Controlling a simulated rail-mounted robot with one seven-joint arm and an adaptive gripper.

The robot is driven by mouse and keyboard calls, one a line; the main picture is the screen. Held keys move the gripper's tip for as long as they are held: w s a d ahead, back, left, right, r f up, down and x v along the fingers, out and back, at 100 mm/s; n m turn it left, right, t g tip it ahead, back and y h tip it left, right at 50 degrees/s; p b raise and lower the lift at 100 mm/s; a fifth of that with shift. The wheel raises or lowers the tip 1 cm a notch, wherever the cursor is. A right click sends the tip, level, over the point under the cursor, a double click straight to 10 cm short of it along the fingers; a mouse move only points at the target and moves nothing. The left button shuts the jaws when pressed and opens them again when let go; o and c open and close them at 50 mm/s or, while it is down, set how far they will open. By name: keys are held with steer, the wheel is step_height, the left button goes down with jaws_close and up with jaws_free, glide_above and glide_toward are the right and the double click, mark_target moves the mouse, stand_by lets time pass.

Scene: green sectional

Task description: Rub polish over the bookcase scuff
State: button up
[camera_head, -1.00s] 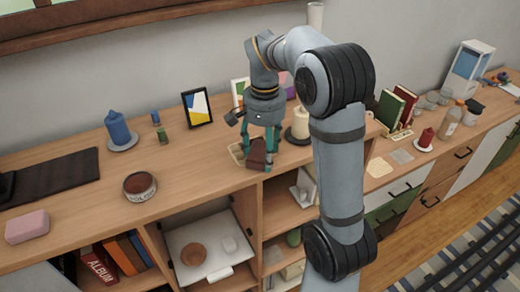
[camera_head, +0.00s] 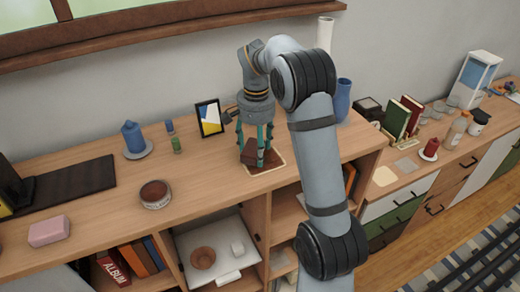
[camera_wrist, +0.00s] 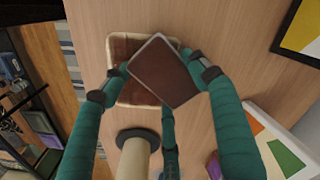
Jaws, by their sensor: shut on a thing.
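My gripper (camera_head: 257,150) has teal fingers shut on a dark brown block (camera_head: 250,156) above the wooden bookcase top (camera_head: 205,160). In the wrist view the block (camera_wrist: 163,72) has a pale edge and sits tilted between the fingertips (camera_wrist: 160,76). Behind it lies a squarish brown patch with a cream rim (camera_wrist: 128,95), partly covered by the block. In the head view this cream-rimmed patch (camera_head: 274,168) shows at the block's right. I cannot tell whether they touch. A round tin with brown contents (camera_head: 155,193) stands to the left. No scuff is clearly distinguishable.
A candle on a dark base (camera_wrist: 137,150) stands close to my fingers. Picture frames (camera_head: 210,118) stand behind, a blue vase (camera_head: 342,98) to the right. Bare wood lies between tin and gripper.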

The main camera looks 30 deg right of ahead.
mark_target(252, 142)
steer(key=shift+w+r+p, duration=0.15)
steer(key=shift+w+p, duration=0.8)
steer(key=shift+w, duration=0.25)
steer(key=shift+w+r+p, duration=0.2)
steer(key=shift+p, duration=0.1)
steer(key=shift+w+r+p, duration=0.1)
steer(key=shift+r+p, duration=0.25)
steer(key=shift+r, duration=0.4)
steer(key=shift+s+r+p, duration=0.2)
steer(key=shift+r+p, duration=0.75)
steer(key=shift+r, duration=0.25)
steer(key=shift+r+p, duration=1.4)
steer(key=shift+r, duration=0.35)
